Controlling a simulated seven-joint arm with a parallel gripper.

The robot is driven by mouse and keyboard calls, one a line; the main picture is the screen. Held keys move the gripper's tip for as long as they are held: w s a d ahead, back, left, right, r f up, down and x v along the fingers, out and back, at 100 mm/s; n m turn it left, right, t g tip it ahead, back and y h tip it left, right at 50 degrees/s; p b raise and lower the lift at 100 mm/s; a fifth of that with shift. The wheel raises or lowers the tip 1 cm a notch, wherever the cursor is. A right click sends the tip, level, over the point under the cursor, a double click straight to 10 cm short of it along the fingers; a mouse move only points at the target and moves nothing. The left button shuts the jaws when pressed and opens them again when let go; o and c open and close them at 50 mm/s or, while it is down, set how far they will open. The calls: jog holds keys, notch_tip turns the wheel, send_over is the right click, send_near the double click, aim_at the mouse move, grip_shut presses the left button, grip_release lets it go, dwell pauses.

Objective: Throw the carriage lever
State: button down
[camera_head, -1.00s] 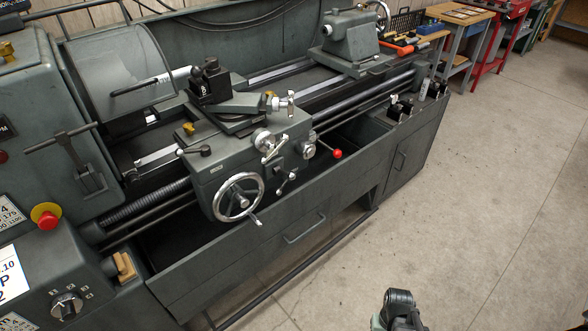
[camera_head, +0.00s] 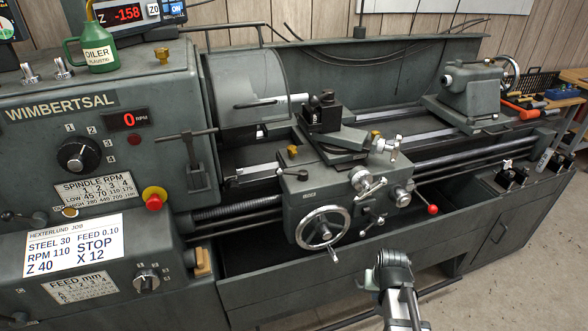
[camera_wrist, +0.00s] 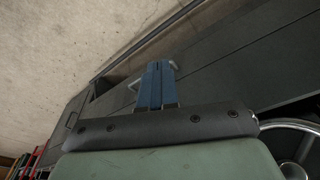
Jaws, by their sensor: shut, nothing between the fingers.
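The lathe carriage (camera_head: 325,190) sits mid-bed in the head view. A lever with a red knob (camera_head: 432,209) sticks out at its right, angled down to the right. A smaller metal lever (camera_head: 373,221) is on the apron's lower front, and a large handwheel (camera_head: 323,228) at its left. Which lever is the carriage lever is not marked. In the wrist view my gripper (camera_wrist: 160,66) has its blue fingers together, empty, in front of the grey lower panel. The handwheel rim (camera_wrist: 300,148) shows at that view's lower right; neither lever shows there.
The headstock (camera_head: 120,110) carries dials, a red stop button (camera_head: 154,198) and a job card (camera_head: 73,256). The tailstock (camera_head: 467,92) stands at the right end. A grey chip tray (camera_head: 290,280) runs below the carriage. Open concrete floor (camera_head: 545,255) lies at right.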

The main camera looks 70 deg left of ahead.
jog(key=s+a+r+n+y, duration=0.1)
jog(key=s+a+r, duration=0.5)
jog(key=a+r, duration=0.3)
jog(key=s+a+r+n+y, duration=0.1)
jog(key=s+a+r, duration=0.55)
jog(key=r, duration=0.45)
jog(key=s+a+r+n+y, duration=0.1)
jog(key=s+a+r+y, duration=0.1)
jog(key=s+a+r, duration=0.6)
jog(key=a+r+m+h, duration=0.1)
jog(key=a+r+m, duration=0.1)
jog(key=r, duration=0.8)
jog(key=a+r+m+t+h, duration=0.1)
jog(key=a+r, duration=0.4)
jog(key=r, duration=0.6)
jog(key=shift+w+a+m, duration=0.3)
jog(key=shift+w+m, duration=0.05)
jog(key=shift+m, duration=0.35)
jog(key=shift+f, duration=0.15)
